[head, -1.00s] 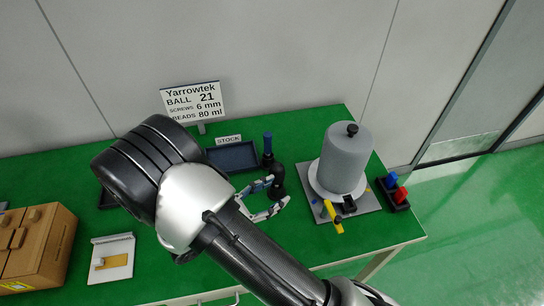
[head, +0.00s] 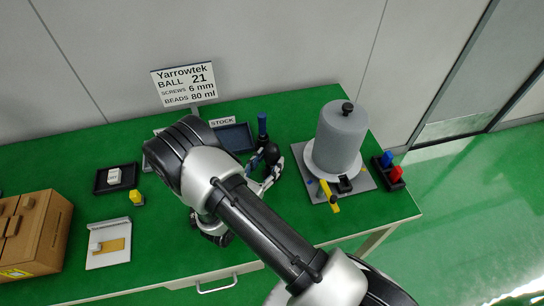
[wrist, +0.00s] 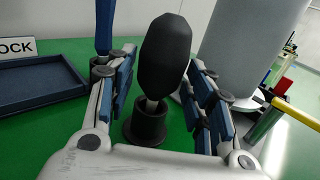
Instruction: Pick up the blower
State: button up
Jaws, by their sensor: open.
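The blower is a black, egg-shaped bulb (wrist: 166,55) with a pale nozzle pointing down into a round black holder (wrist: 145,122). It stands upright in the middle of the wrist view. In the head view the bulb (head: 271,153) is near the back of the green table, right of the stock tray. My gripper (wrist: 162,75) is open, with one finger on each side of the blower. A gap shows on both sides of the bulb in the wrist view. In the head view my gripper (head: 266,172) reaches around the blower, and its holder is mostly hidden.
A blue-handled tool (wrist: 103,28) stands close behind the left finger. The blue stock tray (head: 233,138) is to the left. A grey cylinder (head: 341,138) on a plate stands to the right, with a yellow handle (head: 329,196) in front. Red and blue items sit further right.

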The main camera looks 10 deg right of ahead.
jog(key=b+x, duration=0.1)
jog(key=x, duration=0.5)
jog(key=shift+w+d, duration=0.2)
jog(key=shift+c, duration=0.2)
jog(key=c, duration=1.1)
